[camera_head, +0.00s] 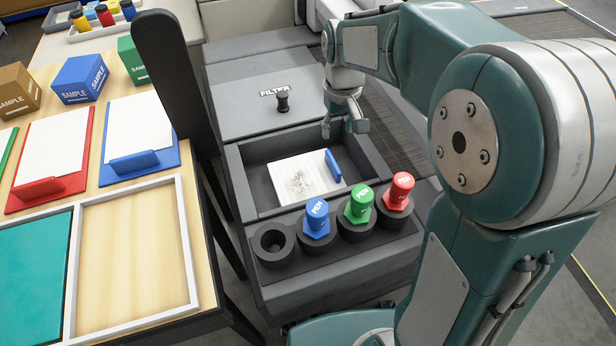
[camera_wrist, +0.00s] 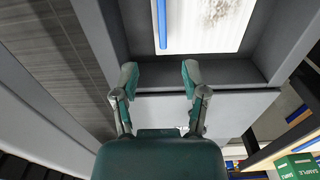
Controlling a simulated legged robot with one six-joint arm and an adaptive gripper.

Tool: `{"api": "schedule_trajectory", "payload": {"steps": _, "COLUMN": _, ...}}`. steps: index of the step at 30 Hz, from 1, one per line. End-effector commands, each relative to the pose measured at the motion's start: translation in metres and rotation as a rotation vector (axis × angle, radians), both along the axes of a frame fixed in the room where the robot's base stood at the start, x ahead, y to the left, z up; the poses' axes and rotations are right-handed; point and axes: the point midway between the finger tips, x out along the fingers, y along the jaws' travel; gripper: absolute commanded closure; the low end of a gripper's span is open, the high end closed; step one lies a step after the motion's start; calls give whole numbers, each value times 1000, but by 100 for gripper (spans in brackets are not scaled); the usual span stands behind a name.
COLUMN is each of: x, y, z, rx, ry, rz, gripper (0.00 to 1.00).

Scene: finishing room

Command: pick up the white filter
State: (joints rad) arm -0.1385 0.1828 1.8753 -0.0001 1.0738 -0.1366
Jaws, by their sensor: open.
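The white filter (camera_head: 292,180) lies flat in a grey recessed bay (camera_head: 258,200), with grey-brown dirt on its face and a blue handle (camera_head: 333,166) along its right edge. In the wrist view part of the filter (camera_wrist: 203,18) shows at the top, with its blue handle (camera_wrist: 162,22) on the left. My gripper (camera_head: 345,132) is above the bay's far right side, apart from the filter. Its two fingers stand apart and empty in the wrist view (camera_wrist: 160,78).
A grey lid marked FILTER with a black knob (camera_head: 283,101) lies behind the bay. A wooden table (camera_head: 135,240) with trays, clipboards and sample boxes is at left, beside a dark upright panel (camera_head: 178,80).

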Motion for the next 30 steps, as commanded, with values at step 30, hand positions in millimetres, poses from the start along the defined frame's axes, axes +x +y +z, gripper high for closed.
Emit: {"api": "schedule_trajectory", "payload": {"steps": 30, "x": -1, "y": 4, "z": -113, "rx": -2, "ry": 10, "rz": 5, "gripper": 43}}
